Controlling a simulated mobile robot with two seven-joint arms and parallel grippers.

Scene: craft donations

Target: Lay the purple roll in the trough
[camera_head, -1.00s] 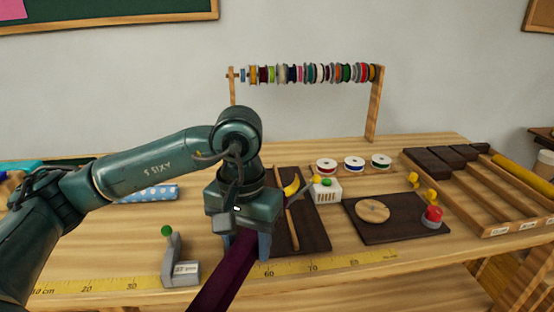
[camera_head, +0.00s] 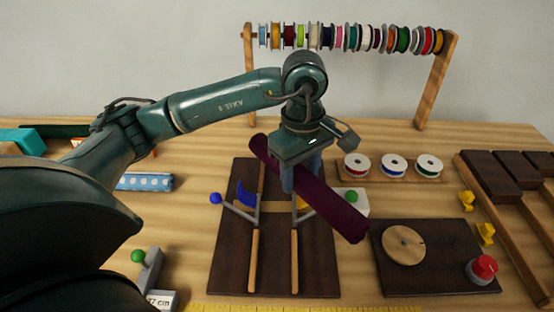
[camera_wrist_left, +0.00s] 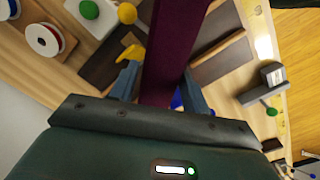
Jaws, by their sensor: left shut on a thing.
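The purple roll (camera_head: 338,212) is clamped across its middle by my left gripper (camera_head: 301,178). It slants from upper left to lower right in the head view, apparently raised over the dark board. In the left wrist view the roll (camera_wrist_left: 178,45) runs between the two fingers. Below it, a dark brown board (camera_head: 233,262) carries two light wooden rails (camera_head: 255,262) with a gap between them, which looks like the trough. Blue and yellow pieces with grey levers flank the rails; the roll and gripper hide part of them. My right gripper is not in view.
A white block with a green button (camera_head: 352,198) stands close to the roll's right end. A spool rack (camera_head: 437,82) is behind. Right are a dark board with a round wooden disc (camera_head: 403,245) and a compartmented wooden tray (camera_head: 483,192). A blue dotted roll (camera_head: 143,182) lies left.

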